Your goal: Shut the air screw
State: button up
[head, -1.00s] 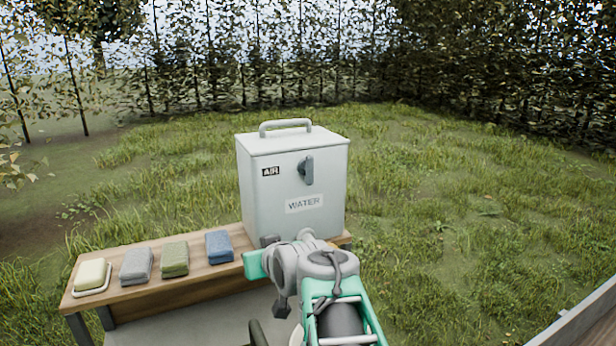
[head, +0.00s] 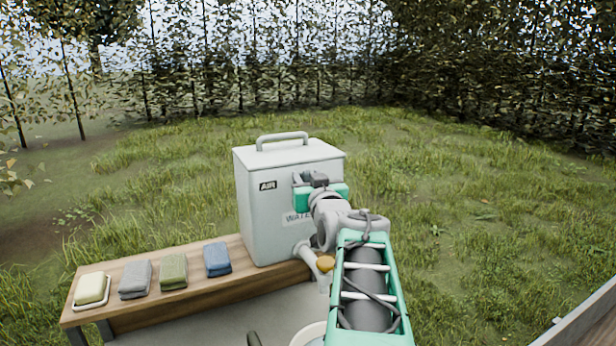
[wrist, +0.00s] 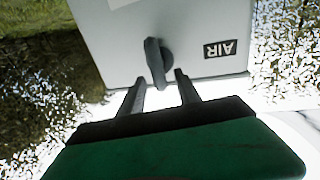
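The grey water container (head: 275,205) stands on the bench and carries an AIR label (head: 268,185) and a WATER label, partly covered by my arm. The air screw (wrist: 155,60) is a dark grey lever on a round boss beside the AIR label, which is upside down in the wrist view. The lever runs nearly up and down there, slightly tilted. My gripper (wrist: 159,76) is open, with one finger on each side of the lever's near end; I cannot tell whether they touch it. In the head view my gripper (head: 310,183) is at the container's front and hides most of the screw.
The wooden bench (head: 190,285) holds a soap dish (head: 91,291) and grey (head: 135,279), green (head: 173,271) and blue (head: 217,259) cloths. Grass to the right is open.

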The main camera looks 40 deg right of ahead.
jog(key=shift+c, duration=0.3)
grip_shut()
dwell(0.5)
jog(key=shift+s+d+f+m+g+y+p, duration=0.1)
jog(key=shift+s+d+f+m+y+p, duration=0.4)
jog(key=shift+m, duration=2.15)
jog(key=shift+w+d+f+m+g+y+b, duration=0.25)
jog(key=shift+m+y, duration=0.6)
jog(key=shift+m, duration=1.75)
jog(key=shift+s+d+f+m+t+y+p, duration=0.1)
jog(key=shift+s+d+f+m+y+p, duration=0.35)
jog(key=shift+m, duration=2.2)
jog(key=shift+w+r, duration=0.2)
jog(key=shift+w, duration=0.1)
